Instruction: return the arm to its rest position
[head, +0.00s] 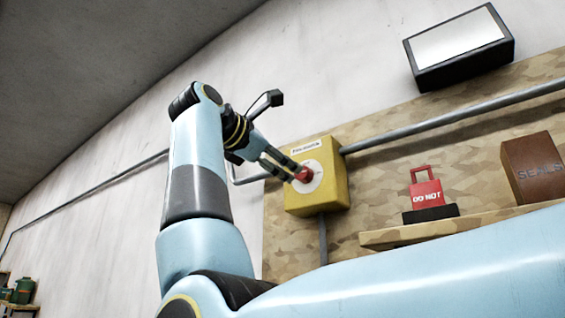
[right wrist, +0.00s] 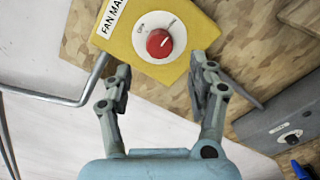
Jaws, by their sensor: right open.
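My right arm reaches up in the head view, and its gripper (head: 291,174) is at the red knob (head: 303,174) on the front of a yellow box (head: 333,193) on the wall. In the right wrist view the gripper (right wrist: 161,67) has its two fingers spread wide, with nothing held between them. The red knob (right wrist: 159,44) shows on its white dial, just beyond the fingertips and between them. Whether a finger touches the box (right wrist: 120,40) is hard to tell. My left gripper does not show.
A conduit (head: 450,118) runs right from the box. A shelf (head: 480,225) at right carries a red "DO NOT" tag block (head: 426,196) and a brown box (head: 535,165). A black-framed panel (head: 460,45) hangs above. A grey box (right wrist: 285,120) with a dial shows in the wrist view.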

